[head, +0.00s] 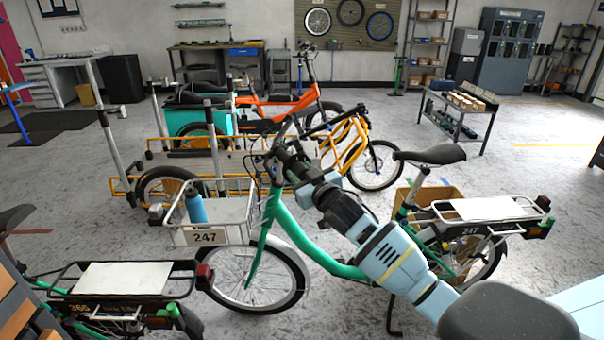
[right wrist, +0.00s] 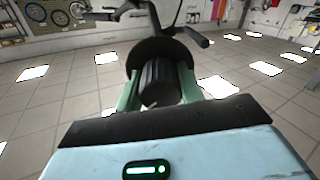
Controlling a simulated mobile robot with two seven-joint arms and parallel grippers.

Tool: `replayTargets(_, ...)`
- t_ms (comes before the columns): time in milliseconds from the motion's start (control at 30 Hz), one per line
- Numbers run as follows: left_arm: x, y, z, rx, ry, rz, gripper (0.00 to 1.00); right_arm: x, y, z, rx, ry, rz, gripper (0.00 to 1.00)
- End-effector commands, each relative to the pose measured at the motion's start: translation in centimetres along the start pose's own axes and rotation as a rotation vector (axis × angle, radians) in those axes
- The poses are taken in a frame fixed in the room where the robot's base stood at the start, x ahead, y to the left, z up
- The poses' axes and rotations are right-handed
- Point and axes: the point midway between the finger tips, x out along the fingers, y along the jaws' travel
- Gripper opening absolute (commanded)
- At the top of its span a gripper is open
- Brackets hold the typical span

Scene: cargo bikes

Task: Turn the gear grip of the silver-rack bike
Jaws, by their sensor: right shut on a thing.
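The green bike (head: 319,255) stands in the middle of the head view, with a white front basket (head: 236,220) marked 247 and a silver rear rack (head: 492,222). My right gripper (head: 302,172) reaches in from the lower right to its handlebar. In the right wrist view, the black ribbed gear grip (right wrist: 158,83) sits between the two pale green fingers of this gripper, which are closed on it. The arm hides much of the handlebar in the head view. My left gripper is not in view.
A blue bottle (head: 196,208) stands in the front basket. An orange cargo bike (head: 280,110) and a yellow-framed one (head: 350,145) stand behind. A dark saddle (head: 508,315) is at lower right.

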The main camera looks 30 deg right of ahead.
Motion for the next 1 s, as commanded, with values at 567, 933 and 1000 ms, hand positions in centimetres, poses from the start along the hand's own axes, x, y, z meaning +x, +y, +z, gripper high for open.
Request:
replayTargets(567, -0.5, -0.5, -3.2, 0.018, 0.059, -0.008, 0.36, 0.0, 0.2, -0.4, -0.333, 0.003, -0.015, 0.15)
replayTargets(933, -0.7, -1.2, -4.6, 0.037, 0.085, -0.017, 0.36, 0.0, 0.2, -0.3, -0.624, 0.002, -0.029, 0.15)
replayTargets(1000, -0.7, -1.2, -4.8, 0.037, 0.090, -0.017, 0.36, 0.0, 0.2, -0.3, -0.664, 0.002, -0.031, 0.15)
